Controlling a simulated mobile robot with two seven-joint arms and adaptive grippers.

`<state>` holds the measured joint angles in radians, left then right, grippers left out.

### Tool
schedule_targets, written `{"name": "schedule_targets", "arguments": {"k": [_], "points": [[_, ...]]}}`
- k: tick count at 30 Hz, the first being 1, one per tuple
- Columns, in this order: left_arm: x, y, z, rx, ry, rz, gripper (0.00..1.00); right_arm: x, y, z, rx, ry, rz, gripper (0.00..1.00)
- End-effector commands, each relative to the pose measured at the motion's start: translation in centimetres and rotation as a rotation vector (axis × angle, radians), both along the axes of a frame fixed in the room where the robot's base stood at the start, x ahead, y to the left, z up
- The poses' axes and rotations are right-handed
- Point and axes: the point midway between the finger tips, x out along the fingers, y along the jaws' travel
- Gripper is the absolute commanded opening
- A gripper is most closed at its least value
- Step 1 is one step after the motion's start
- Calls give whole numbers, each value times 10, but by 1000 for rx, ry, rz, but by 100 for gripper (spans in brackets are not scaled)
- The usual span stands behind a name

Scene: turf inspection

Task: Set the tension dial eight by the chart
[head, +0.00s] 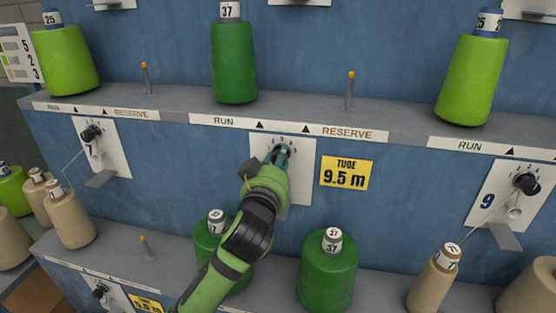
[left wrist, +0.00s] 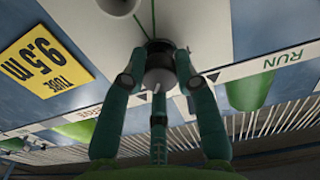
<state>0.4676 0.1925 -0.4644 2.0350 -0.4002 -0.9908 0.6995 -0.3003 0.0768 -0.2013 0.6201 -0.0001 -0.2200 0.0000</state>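The tension dial of the middle position sits on a white plate (head: 301,188) between the plates numbered 7 and 9. My left gripper (head: 279,156) is in front of it and hides most of the dial and the plate's number. In the left wrist view the dark round dial knob (left wrist: 158,72) with a pale pointer mark lies between the fingers of my left gripper (left wrist: 159,62). The fingers press close on both its sides. Scale marks by the knob are too small to read. My right gripper is not in view.
A yellow tag reading TUBE 9.5 m (head: 346,172) is right of the plate. Dial 7 (head: 92,133) and dial 9 (head: 526,184) flank it. A green cone (head: 234,62) marked 37 stands on the shelf above; green cones (head: 328,275) stand below. A partly cut-off board (head: 20,58) shows numbers.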

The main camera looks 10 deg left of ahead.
Motion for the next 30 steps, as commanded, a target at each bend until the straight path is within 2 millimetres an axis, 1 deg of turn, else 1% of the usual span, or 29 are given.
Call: {"name": "schedule_targets", "arguments": {"k": [8,14,20,30], "points": [[0,0,1,9,0,1,0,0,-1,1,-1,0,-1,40],[0,0,2,70,1,2,0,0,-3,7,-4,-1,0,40],[0,0,3,203,3,1,0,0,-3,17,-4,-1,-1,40],[0,0,3,476,1,1,0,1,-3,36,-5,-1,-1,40]]}}
